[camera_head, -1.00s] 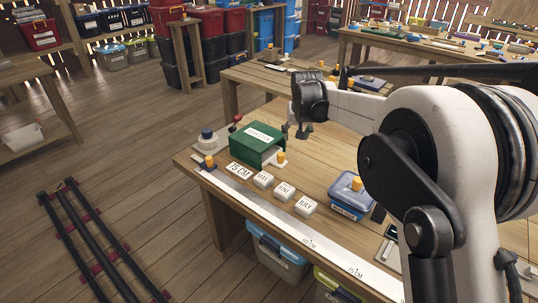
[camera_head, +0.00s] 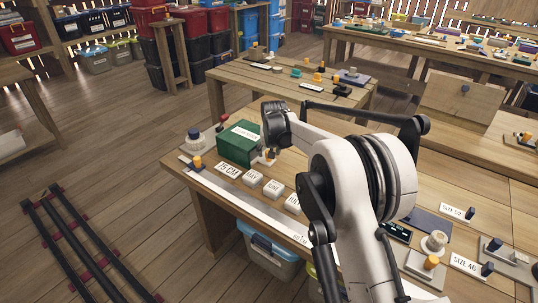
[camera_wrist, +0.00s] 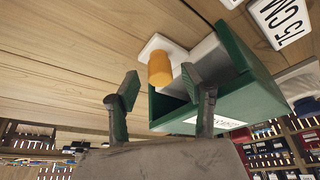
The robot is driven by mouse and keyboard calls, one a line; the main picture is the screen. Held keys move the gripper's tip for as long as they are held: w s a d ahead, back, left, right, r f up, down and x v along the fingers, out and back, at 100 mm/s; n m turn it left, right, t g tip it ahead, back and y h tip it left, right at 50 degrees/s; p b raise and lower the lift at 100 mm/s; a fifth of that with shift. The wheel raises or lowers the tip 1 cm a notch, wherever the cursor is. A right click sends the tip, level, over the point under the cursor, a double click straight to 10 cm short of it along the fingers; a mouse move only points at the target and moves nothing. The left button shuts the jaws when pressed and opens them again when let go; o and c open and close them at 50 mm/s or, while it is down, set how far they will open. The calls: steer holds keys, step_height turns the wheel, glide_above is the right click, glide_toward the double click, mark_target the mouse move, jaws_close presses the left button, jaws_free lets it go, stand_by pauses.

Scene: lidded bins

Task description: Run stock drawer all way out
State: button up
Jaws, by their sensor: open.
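The stock drawer unit is a green box (camera_head: 236,146) with a white label, on the near workbench. In the wrist view the green box (camera_wrist: 240,92) appears upside down, its open end facing my gripper. A grey drawer (camera_wrist: 211,55) sits inside it. My gripper (camera_wrist: 160,85) is open, one finger on each side of the knob in the picture; contact cannot be told. In the head view my gripper (camera_head: 268,157) is at the box's right end, partly covering the knob.
A knobbed base (camera_head: 195,143) stands left of the box. A lidded bin (camera_head: 268,252) is below.

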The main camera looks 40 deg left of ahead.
steer(key=shift+x, duration=1.2)
steer(key=c, duration=1.1)
steer(key=shift+s, duration=0.1)
